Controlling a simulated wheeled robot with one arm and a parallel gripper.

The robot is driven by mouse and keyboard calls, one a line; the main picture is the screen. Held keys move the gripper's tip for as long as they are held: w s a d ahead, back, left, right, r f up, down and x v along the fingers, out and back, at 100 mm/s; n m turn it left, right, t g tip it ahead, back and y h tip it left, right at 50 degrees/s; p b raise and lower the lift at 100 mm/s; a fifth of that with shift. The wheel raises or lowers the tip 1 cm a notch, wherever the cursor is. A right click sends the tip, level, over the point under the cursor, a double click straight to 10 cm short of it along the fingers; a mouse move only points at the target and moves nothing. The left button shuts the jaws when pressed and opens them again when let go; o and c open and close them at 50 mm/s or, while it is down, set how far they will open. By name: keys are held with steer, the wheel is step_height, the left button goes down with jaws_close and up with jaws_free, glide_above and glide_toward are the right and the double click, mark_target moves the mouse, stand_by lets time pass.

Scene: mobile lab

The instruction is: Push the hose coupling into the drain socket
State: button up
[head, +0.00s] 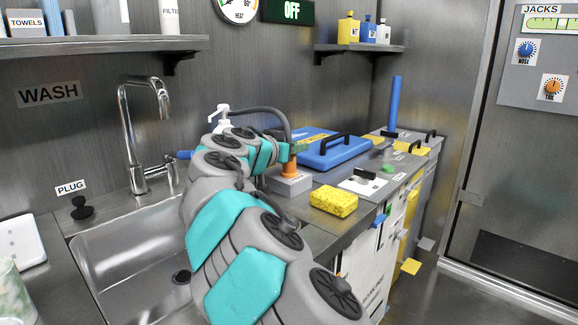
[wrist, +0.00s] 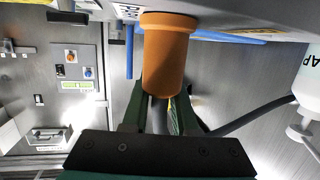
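The orange hose coupling (head: 289,170) stands upright at the top of the grey socket block (head: 290,186) on the counter, behind my arm. It also shows large in the wrist view (wrist: 168,58), its wider rim towards the grey surface at the top. I cannot tell how far it is in the socket; the opening is hidden. The dark hose (head: 272,112) arches up behind my gripper (head: 284,150). In the wrist view my gripper's green fingers (wrist: 161,108) lie on either side of the coupling's hose end and appear shut on it.
A sink (head: 130,262) with a tap (head: 150,150) lies to the left. A yellow sponge (head: 333,201) and a white card (head: 362,186) lie in front right of the block. A blue case (head: 325,150) lies behind it. A white pump bottle (head: 221,118) stands behind my arm.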

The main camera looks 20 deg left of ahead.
jaws_close()
stand_by(0.4)
